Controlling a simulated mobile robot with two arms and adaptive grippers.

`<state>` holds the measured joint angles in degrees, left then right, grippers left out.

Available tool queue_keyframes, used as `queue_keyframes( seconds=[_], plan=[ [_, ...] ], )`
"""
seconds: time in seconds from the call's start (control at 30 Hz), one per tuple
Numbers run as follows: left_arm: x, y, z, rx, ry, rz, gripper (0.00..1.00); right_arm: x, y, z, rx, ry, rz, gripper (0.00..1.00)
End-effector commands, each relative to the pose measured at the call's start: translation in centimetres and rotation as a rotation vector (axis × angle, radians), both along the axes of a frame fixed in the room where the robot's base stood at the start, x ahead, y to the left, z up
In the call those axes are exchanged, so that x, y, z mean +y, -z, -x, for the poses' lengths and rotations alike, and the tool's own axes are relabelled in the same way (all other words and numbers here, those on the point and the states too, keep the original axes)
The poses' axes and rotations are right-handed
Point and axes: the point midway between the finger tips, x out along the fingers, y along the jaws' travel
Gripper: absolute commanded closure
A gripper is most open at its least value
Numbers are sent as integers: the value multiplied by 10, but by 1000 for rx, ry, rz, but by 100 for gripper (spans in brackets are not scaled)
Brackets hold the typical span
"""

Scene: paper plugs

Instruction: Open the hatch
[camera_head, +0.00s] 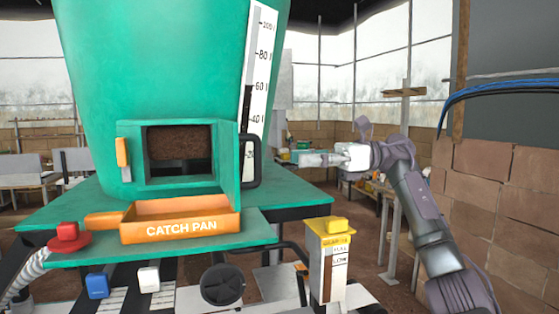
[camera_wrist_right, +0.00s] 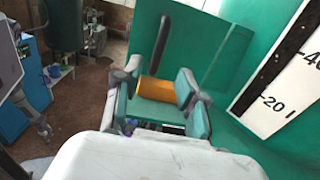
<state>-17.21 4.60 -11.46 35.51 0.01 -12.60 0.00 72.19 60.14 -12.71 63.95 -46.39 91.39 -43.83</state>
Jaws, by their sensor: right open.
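The green hatch door (camera_head: 229,168) stands swung outward to the right of its square opening in the green tank (camera_head: 180,60). Brown material shows inside the opening. A dark loop handle (camera_head: 257,161) is on the door's right side. My right gripper (camera_head: 300,158) is open and to the right of the handle, apart from it in the picture. In the right wrist view, a green panel that looks like the door (camera_wrist_right: 190,45) rises beyond the open fingers (camera_wrist_right: 163,105). An orange piece shows between them; I cannot tell which part it is. My left gripper is not in view.
An orange catch pan (camera_head: 180,228) sits below the opening on a green ledge. An orange latch piece (camera_head: 122,153) is left of the opening. A red knob (camera_head: 68,236) and a yellow-topped gauge box (camera_head: 329,262) stand at the front. A brick wall (camera_head: 500,200) is at right.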

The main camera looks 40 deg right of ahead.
Motion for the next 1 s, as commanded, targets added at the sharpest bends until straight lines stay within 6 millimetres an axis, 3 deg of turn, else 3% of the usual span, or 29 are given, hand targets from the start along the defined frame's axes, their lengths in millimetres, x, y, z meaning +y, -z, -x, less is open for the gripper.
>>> queue_keyframes(
  seconds=[0.23, 1.0],
  plan=[
    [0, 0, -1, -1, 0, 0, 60, -23, 0, 9, 0, 0, -1, 59],
    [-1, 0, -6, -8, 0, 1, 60, -24, 0, 9, 1, 0, 0, 59]
  ],
)
